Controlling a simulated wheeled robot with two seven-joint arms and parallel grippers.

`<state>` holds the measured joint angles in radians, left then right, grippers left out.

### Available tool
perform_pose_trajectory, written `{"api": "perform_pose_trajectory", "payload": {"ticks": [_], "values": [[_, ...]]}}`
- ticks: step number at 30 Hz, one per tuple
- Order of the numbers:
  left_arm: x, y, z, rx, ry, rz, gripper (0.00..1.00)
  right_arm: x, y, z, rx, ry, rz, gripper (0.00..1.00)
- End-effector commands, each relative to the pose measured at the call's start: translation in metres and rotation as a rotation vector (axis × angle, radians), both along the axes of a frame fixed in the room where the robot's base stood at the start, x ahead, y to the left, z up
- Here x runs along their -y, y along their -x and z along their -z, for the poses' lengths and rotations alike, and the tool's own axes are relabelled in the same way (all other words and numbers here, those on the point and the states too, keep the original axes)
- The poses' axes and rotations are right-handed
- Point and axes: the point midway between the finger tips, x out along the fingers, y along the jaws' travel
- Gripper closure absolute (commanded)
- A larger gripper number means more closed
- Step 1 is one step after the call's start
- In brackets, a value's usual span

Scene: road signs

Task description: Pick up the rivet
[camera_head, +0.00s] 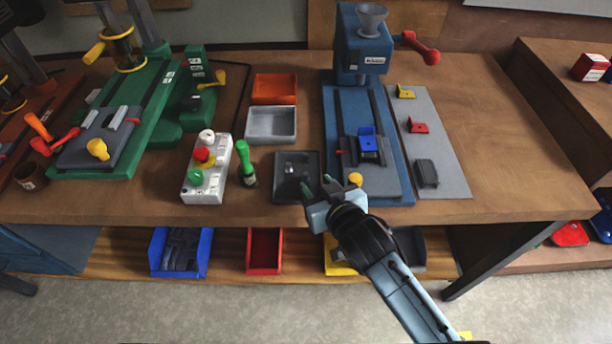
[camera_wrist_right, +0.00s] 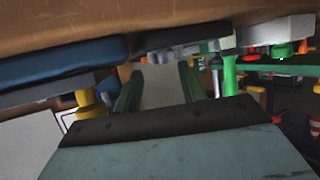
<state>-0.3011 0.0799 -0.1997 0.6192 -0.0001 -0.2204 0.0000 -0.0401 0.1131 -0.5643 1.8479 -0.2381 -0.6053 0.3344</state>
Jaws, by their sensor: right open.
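A dark square tray (camera_head: 281,192) lies on the workbench, just left of the blue press. Small grey pieces show in it; they are too small to tell which is the rivet. My right gripper (camera_head: 333,182) is over the bench's front, at the tray's right edge, with its green-tipped fingers apart and nothing seen between them. In the right wrist view, the open fingers (camera_wrist_right: 159,72) point toward the bench, and a grey shape lies beyond them. My left gripper is not in view.
The blue press (camera_head: 363,55) stands behind and right of my gripper, its yellow knob close by.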

Motion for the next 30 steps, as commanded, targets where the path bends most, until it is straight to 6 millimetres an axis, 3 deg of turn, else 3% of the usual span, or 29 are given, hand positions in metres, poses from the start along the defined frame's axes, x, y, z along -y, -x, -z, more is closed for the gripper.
{"api": "perform_pose_trajectory", "payload": {"ticks": [9, 18, 27, 30], "values": [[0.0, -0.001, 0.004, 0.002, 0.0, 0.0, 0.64, -0.019, -0.035, 0.013, 0.002, 0.001, -0.001, 0.59], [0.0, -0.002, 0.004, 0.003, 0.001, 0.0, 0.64, -0.021, -0.037, 0.014, 0.001, -0.001, -0.001, 0.59], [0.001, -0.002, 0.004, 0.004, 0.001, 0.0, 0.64, -0.02, -0.037, 0.014, 0.001, -0.001, -0.001, 0.98], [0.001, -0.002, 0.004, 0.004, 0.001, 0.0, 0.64, -0.02, -0.037, 0.014, 0.001, -0.001, -0.001, 1.0]]}}
